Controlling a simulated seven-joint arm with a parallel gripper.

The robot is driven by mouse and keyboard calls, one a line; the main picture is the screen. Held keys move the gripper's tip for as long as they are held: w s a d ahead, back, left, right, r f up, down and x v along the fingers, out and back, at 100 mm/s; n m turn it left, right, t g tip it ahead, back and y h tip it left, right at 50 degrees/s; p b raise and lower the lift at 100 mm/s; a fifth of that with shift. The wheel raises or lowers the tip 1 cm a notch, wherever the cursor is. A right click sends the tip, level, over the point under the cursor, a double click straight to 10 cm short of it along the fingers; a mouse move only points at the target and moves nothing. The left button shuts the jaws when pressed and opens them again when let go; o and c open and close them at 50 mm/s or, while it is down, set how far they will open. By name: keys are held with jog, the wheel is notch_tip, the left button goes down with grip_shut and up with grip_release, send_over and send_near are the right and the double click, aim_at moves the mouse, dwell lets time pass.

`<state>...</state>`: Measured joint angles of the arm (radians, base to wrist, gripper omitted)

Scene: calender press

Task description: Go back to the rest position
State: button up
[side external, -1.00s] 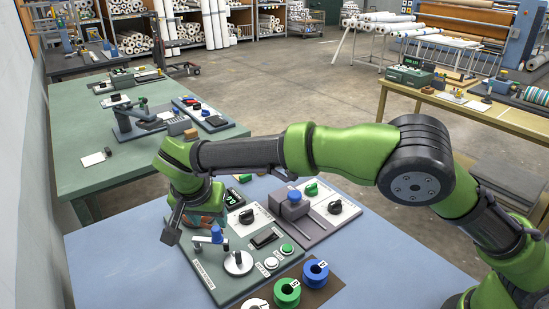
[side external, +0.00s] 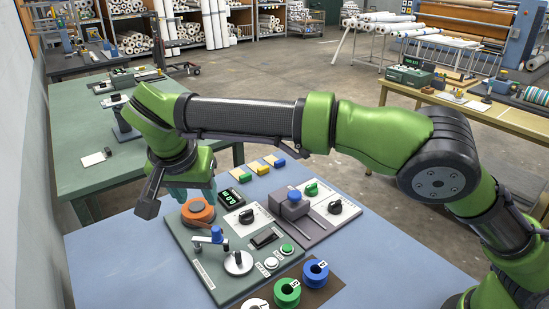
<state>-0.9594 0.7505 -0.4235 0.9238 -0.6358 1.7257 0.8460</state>
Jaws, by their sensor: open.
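My gripper (side external: 192,194) is at the end of my green arm, above the back left of the control panel (side external: 205,262). Its fingers are partly hidden behind my wrist, but it is open, with nothing seen in it. Just below it, an orange round piece (side external: 198,212) sits on the panel. The panel also bears a blue-topped lever (side external: 216,234), a silver disc (side external: 238,262), a dark display (side external: 231,197), a black knob (side external: 246,216), a black rocker (side external: 264,238), and white and green buttons (side external: 287,249).
A grey unit with a blue knob (side external: 294,196) adjoins the panel on the right. Green and blue spools (side external: 316,272) stand at the front. Small coloured blocks (side external: 260,168) lie behind. A green table (side external: 80,180) is at back left. Blue tabletop (side external: 120,270) is bare at left.

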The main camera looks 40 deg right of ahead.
jog(key=s+d+r+n+t+y, duration=0.1)
jog(key=s+d+n+t+y, duration=0.1)
jog(key=s+d, duration=0.8)
jog(key=s+d+r+n+t+y, duration=0.1)
jog(key=s+d+n+y, duration=0.1)
jog(key=s+d, duration=0.9)
jog(key=d+y, duration=0.1)
jog(key=d, duration=0.6)
jog(key=shift+d+r+t, duration=0.2)
jog(key=shift+d+t, duration=0.1)
jog(key=shift+t, duration=0.1)
